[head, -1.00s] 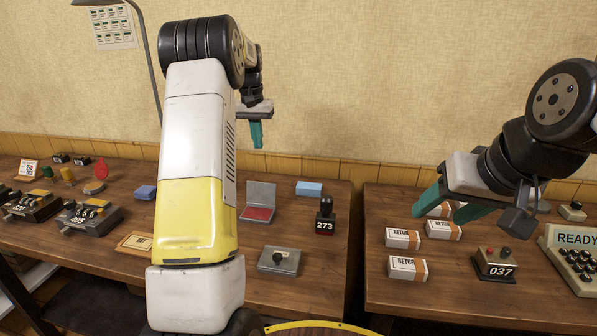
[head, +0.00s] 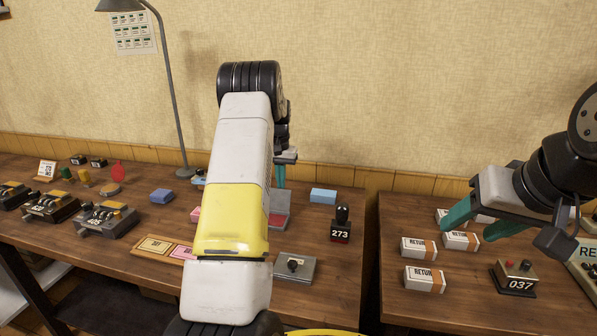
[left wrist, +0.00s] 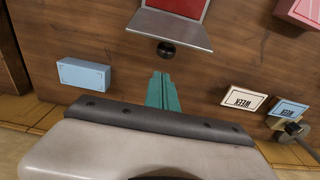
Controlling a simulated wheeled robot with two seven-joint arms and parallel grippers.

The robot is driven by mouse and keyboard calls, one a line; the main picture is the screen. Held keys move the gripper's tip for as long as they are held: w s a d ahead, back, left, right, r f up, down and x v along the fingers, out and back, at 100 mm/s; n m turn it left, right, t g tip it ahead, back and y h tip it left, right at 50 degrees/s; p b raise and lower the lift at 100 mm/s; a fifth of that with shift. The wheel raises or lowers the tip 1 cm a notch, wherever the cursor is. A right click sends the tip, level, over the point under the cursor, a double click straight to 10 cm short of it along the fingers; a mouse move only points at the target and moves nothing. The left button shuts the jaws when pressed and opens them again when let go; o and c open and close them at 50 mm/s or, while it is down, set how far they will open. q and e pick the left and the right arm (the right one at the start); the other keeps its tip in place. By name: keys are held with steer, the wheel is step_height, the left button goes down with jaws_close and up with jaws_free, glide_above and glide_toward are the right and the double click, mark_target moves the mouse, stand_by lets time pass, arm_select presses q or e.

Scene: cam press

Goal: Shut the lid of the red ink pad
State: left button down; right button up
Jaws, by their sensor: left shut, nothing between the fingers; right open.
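The red ink pad (head: 279,220) stands open on the left table, partly hidden behind my left arm in the head view. Its grey lid (head: 283,202) is raised at the back. In the left wrist view the red pad (left wrist: 184,7) is at the top edge, with the lid (left wrist: 165,28) and its black knob (left wrist: 166,49) nearer my fingers. My left gripper (head: 279,178) is shut and empty behind the lid; its teal fingertips (left wrist: 161,76) appear apart from the knob. My right gripper (head: 474,224) is open and empty over the right table.
A closed grey pad box (head: 294,268) with a black knob lies in front. A blue block (head: 323,196) and the 273 stamp (head: 341,225) stand to the right. A pink block (head: 195,213) is left of my arm. Return boxes (head: 425,279) lie on the right table.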

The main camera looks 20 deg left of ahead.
arm_select(q)
steer(key=shift+s+d+r, duration=0.1)
steer(key=shift+s+r, duration=0.05)
steer(key=shift+s, duration=0.35)
steer(key=shift+s+d+r, duration=0.1)
steer(key=shift+s, duration=0.4)
steer(key=shift+s+a+r, duration=0.1)
steer(key=shift+s+a, duration=0.05)
